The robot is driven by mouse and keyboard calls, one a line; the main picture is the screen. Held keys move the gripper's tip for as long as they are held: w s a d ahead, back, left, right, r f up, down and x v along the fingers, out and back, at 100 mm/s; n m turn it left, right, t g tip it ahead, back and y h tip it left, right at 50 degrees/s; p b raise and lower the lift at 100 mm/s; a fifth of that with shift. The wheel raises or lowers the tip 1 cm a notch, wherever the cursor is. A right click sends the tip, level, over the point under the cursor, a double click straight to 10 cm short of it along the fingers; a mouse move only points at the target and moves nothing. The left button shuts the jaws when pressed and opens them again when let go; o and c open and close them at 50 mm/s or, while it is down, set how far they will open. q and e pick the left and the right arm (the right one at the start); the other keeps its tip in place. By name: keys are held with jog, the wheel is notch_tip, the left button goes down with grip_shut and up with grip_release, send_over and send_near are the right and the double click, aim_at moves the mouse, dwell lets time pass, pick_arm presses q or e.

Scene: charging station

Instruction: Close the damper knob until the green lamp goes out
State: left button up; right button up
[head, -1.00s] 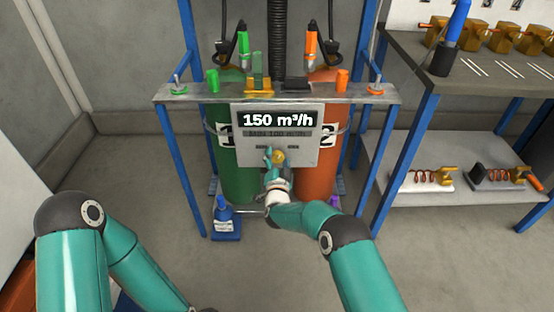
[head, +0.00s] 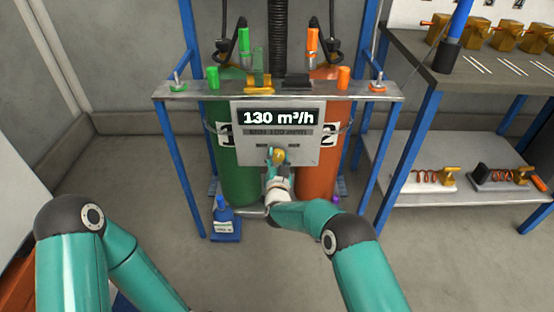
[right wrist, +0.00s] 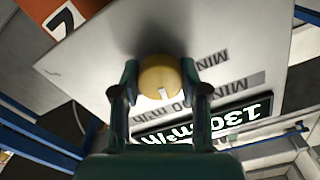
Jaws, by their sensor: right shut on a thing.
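The yellow damper knob (head: 279,154) is on the front of a grey panel (head: 303,155), below a display (head: 278,117) reading 130 m³/h. My right gripper (head: 275,158) is at the knob. In the right wrist view, its two fingers (right wrist: 160,82) are shut on the knob (right wrist: 160,72), one on each side; a pale mark shows on the knob's face. A translucent green upright piece (head: 258,61) stands above a yellow fitting (head: 258,83) on the shelf over the panel; I cannot tell whether it is the lamp or lit. My left gripper is out of view; only its arm shows.
A green cylinder (head: 238,180) and an orange cylinder (head: 307,180) stand behind the panel in a blue-legged frame. A blue bottle (head: 222,210) stands on the floor at left. A workbench (head: 440,85) with brass-coloured parts is at right. The floor in front is mostly clear.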

jog(key=o, duration=1.1)
jog(key=shift+o, duration=0.2)
jog(key=s, duration=1.2)
jog(key=shift+f, duration=0.1)
